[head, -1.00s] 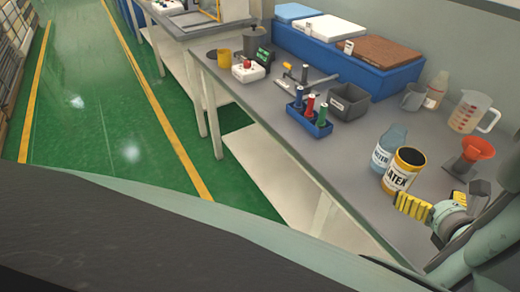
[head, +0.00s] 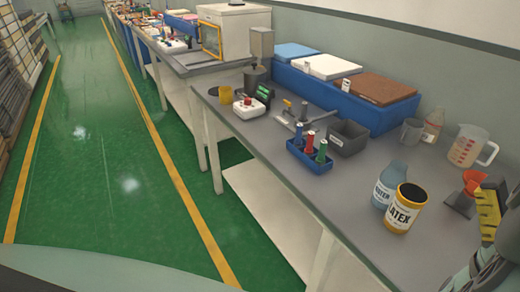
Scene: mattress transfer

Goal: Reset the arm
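My gripper (head: 490,208) is at the right edge of the head view, partly cut off. Its yellow ribbed finger pad shows close to the red funnel (head: 472,184), and whether the fingers are apart cannot be seen. Nothing shows held in it. My arm runs out of the picture at the lower right. The open yellow-and-white latex can (head: 402,217) and a blue-grey bottle (head: 387,186) stand on the grey table (head: 290,175), left of my gripper and apart from it.
A measuring jug (head: 468,150) stands behind the funnel. A blue bin (head: 365,112) holds white, blue and brown mattress-like blocks. A blue rack (head: 308,158) with coloured bottles, a dark grey box (head: 348,138) and a red-button box (head: 250,107) stand further left. Green floor (head: 110,200) is clear on the left.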

